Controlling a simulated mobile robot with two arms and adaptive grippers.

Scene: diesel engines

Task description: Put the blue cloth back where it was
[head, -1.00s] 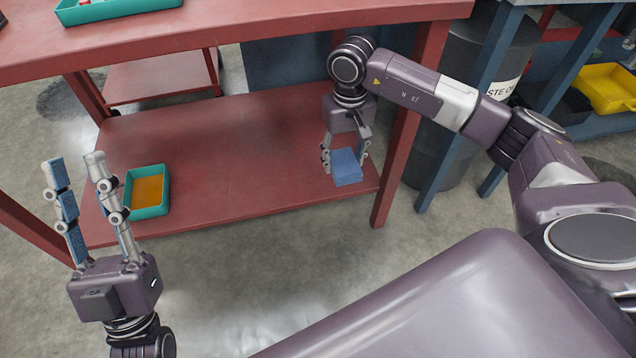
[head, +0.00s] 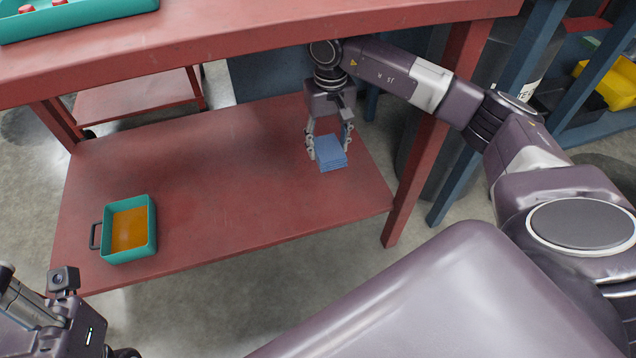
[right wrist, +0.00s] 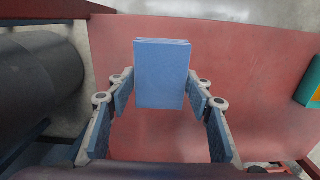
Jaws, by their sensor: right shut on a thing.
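The blue cloth (head: 331,153), a folded square block, is held between the fingers of my right gripper (head: 330,146) over the right part of the red lower shelf (head: 230,170). In the right wrist view the cloth (right wrist: 162,73) sits between the two fingertips (right wrist: 160,88), with red shelf surface behind it. Whether the cloth touches the shelf I cannot tell. My left gripper (head: 28,308) is at the bottom left corner, partly cut off by the picture edge, so its fingertips are hidden.
A teal tray with an orange inside (head: 153,232) stands at the shelf's left front. The red upper tabletop (head: 260,35) overhangs the shelf. A red table leg (head: 425,150) stands right of my right gripper. The shelf's middle is clear.

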